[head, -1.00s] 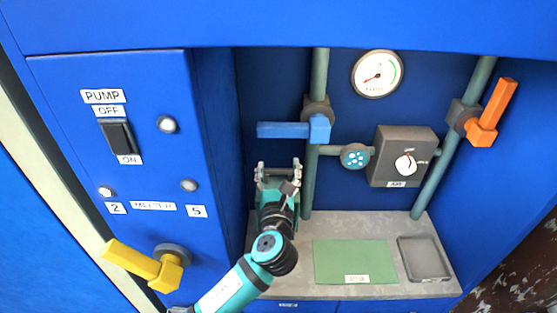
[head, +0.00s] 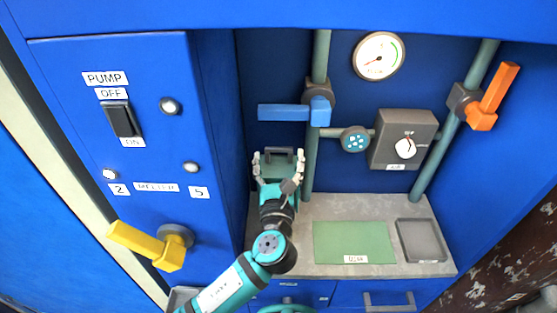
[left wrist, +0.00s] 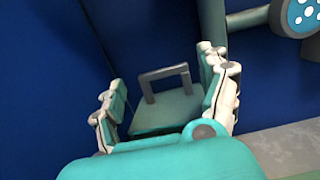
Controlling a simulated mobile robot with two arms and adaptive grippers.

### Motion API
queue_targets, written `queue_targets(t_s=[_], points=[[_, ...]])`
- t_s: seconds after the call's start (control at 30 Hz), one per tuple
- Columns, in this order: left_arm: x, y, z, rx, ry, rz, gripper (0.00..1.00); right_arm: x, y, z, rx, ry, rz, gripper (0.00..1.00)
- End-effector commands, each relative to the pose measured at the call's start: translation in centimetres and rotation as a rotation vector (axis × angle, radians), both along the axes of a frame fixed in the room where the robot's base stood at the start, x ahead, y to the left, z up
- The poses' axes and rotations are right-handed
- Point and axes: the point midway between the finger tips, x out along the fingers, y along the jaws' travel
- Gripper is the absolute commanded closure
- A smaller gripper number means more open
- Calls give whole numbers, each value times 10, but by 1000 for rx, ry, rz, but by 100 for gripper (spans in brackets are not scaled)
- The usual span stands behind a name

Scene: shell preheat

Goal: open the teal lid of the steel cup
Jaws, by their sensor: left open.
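The teal lid (left wrist: 165,112) with its grey loop handle (left wrist: 164,78) shows in the left wrist view, between my left gripper's fingers. In the head view the grey handle (head: 285,152) shows just beyond the fingertips. My left gripper (head: 278,158) is open, with one finger to each side of the lid; I cannot tell whether they touch it. The steel cup's body is hidden behind the gripper and lid. My right gripper is in neither view.
A blue valve lever (head: 283,112) on a green pipe is above the gripper. A grey shelf (head: 300,210) lies to the right with a green mat (head: 340,235) and a grey tray (head: 425,256). The yellow lever (head: 137,240) is at left, near my arm.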

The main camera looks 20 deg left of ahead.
Motion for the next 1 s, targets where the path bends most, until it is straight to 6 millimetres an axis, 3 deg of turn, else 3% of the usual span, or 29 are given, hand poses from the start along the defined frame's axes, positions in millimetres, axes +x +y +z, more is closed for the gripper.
queue_targets(t_s=[0.53, 0.7, 1.0], points=[[-96, -28, -11, -2, 5, -1, 23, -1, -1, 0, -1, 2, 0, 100], [-110, -32, -12, -2, 3, -1, 23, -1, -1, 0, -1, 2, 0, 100], [-113, -32, -12, -2, 2, 0, 23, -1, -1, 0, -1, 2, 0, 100]])
